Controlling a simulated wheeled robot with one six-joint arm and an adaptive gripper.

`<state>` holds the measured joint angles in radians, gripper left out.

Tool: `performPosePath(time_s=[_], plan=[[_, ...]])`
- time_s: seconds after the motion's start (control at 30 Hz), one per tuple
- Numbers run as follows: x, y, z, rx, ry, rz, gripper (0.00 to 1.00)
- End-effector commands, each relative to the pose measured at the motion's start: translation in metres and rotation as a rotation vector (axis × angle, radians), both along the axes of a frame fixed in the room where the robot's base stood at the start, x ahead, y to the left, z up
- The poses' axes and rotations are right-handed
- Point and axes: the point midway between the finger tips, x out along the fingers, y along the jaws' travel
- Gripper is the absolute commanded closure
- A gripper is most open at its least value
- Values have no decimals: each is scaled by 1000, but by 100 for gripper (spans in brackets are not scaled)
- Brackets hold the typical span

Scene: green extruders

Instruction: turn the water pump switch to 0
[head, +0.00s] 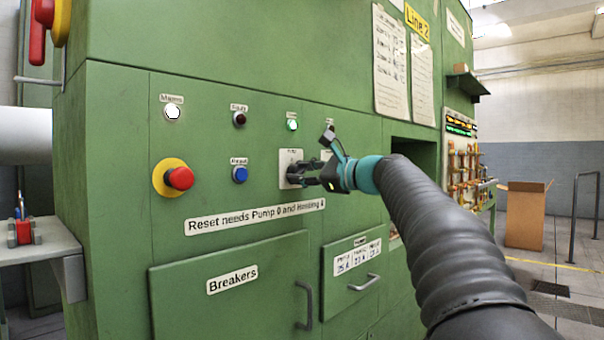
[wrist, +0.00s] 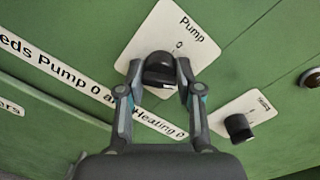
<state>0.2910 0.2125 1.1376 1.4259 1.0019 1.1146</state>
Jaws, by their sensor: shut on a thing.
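The water pump switch (wrist: 159,70) is a black rotary knob on a white plate (wrist: 172,30) marked "Pump" with a 0 above the knob. In the head view the plate (head: 289,160) sits on the green cabinet, its knob largely hidden by my gripper (head: 305,174). In the wrist view my gripper (wrist: 157,88) has a finger on each side of the knob and is shut on it. The knob's exact pointing direction is hard to tell.
A second black knob (wrist: 239,127) on its own white plate is close to the right. A red emergency button (head: 180,178), a blue button (head: 240,174) and a lit green lamp (head: 292,125) are nearby.

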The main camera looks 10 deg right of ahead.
Motion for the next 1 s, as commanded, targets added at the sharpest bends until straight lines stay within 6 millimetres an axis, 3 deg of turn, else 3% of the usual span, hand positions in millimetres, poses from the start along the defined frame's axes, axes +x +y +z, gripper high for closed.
performPosePath(time_s=[0.37,1.0], plan=[[0,0,0,-100,-75,-2,100],[-1,0,2,-566,-416,-2,100]])
